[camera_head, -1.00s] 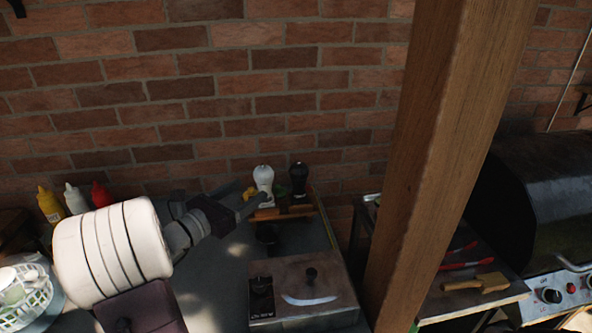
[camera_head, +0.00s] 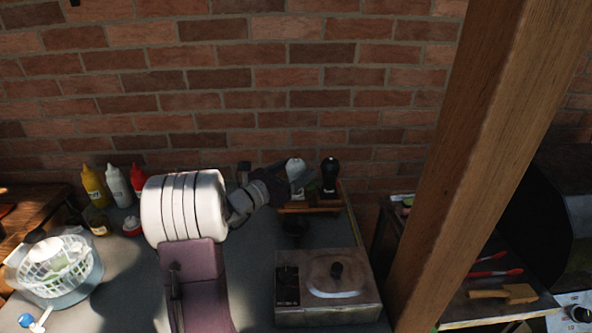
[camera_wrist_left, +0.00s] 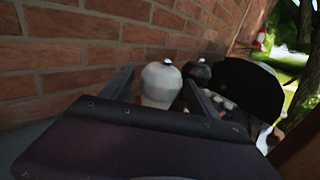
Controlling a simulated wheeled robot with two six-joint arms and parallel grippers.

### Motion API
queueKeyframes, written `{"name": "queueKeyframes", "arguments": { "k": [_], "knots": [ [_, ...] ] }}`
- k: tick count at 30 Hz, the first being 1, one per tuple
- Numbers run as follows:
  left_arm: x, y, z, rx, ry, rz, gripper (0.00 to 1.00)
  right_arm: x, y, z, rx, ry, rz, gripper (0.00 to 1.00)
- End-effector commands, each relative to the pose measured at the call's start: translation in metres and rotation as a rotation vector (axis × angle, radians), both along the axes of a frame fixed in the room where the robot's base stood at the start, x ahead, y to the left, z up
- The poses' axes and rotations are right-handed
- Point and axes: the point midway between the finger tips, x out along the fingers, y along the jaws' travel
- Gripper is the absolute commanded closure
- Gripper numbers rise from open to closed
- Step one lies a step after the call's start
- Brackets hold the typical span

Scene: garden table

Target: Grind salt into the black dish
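A white grinder (camera_head: 294,166) stands on a small wooden rack (camera_head: 312,209) near the brick wall. A black grinder (camera_head: 330,174) stands just right of it. I cannot tell from labels which one holds salt. A small black dish (camera_head: 293,229) sits on the table in front of the rack. My left gripper (camera_head: 292,184) reaches in from the left at the white grinder and partly hides it. In the left wrist view the white grinder (camera_wrist_left: 160,84) lies between the two spread fingers, and the black grinder (camera_wrist_left: 200,72) is behind it. My right gripper is not in view.
A stove box (camera_head: 325,290) stands in front of the dish. Yellow, white and red bottles (camera_head: 117,185) and a salad spinner (camera_head: 62,264) are at left. A wooden post (camera_head: 465,170) rises at right, with a side table of utensils (camera_head: 490,290) beyond.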

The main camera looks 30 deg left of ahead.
Motion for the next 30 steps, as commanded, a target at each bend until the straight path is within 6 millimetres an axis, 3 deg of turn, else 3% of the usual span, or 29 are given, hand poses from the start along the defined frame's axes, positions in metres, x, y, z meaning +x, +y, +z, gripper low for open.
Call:
{"name": "queueKeyframes", "arguments": {
  "k": [1, 6, 17, 30],
  "knots": [
    [0.000, 0.000, 0.000, 0.000, 0.000, 0.000, 0.46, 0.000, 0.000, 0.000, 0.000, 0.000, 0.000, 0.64],
    [0.000, 0.000, 0.000, 0.000, 0.000, 0.000, 0.92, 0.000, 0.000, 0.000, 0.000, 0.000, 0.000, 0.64],
    [0.000, 0.001, 0.001, 0.000, 0.000, -0.067, 0.92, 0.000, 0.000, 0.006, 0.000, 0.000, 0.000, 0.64],
    [0.000, 0.002, 0.005, -0.001, 0.001, -0.437, 0.92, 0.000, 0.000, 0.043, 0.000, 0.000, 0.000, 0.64]
  ]
}}
